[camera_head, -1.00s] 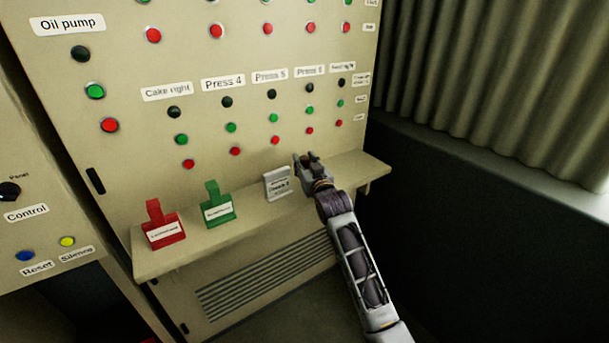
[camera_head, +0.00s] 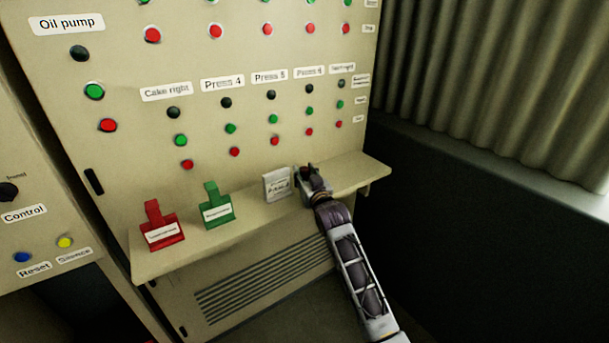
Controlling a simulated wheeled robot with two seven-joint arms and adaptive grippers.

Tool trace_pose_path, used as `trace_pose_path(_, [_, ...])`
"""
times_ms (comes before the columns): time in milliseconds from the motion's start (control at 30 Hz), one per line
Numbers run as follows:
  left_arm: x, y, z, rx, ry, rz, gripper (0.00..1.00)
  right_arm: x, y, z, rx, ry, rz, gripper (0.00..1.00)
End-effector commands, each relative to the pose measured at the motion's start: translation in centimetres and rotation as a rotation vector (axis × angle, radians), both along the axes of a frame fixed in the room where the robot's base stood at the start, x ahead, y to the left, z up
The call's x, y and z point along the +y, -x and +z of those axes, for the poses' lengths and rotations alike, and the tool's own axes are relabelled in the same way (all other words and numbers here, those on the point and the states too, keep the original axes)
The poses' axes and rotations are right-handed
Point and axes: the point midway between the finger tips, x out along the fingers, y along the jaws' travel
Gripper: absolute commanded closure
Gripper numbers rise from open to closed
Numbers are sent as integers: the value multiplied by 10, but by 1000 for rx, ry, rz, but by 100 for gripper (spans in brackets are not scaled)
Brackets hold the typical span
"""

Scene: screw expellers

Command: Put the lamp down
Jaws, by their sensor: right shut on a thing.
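My right gripper (camera_head: 308,176) is low over the right part of the beige shelf (camera_head: 345,172), just right of a small white labelled card (camera_head: 277,184). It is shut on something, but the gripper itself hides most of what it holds. I cannot make out a clear lamp shape, nor tell whether the held thing touches the shelf. My left gripper is not in view.
A red labelled holder (camera_head: 162,228) and a green one (camera_head: 216,207) stand on the shelf to the left. Behind rises the panel with rows of buttons. The shelf right of my gripper is clear, up to its right end.

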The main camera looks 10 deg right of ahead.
Motion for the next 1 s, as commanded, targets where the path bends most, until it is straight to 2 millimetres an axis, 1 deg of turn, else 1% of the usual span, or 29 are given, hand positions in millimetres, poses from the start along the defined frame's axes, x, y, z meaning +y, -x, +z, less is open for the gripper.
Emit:
trace_pose_path(200, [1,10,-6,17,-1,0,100,0,0,-3,0,0,0,90])
trace_pose_path(233, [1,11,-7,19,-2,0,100,0,0,-2,0,0,0,61])
trace_pose_path(267, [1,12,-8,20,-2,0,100,0,0,-2,0,0,0,58])
trace_pose_path(300, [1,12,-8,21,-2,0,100,0,0,-2,0,0,0,56])
trace_pose_path(533, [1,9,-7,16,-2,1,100,0,0,-2,0,0,0,56])
trace_pose_path(733, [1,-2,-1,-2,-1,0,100,0,0,1,-1,0,0,56])
trace_pose_path(900, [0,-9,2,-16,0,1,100,-1,8,0,0,0,0,56])
trace_pose_path(1000, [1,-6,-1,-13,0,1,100,-1,15,0,0,0,0,56])
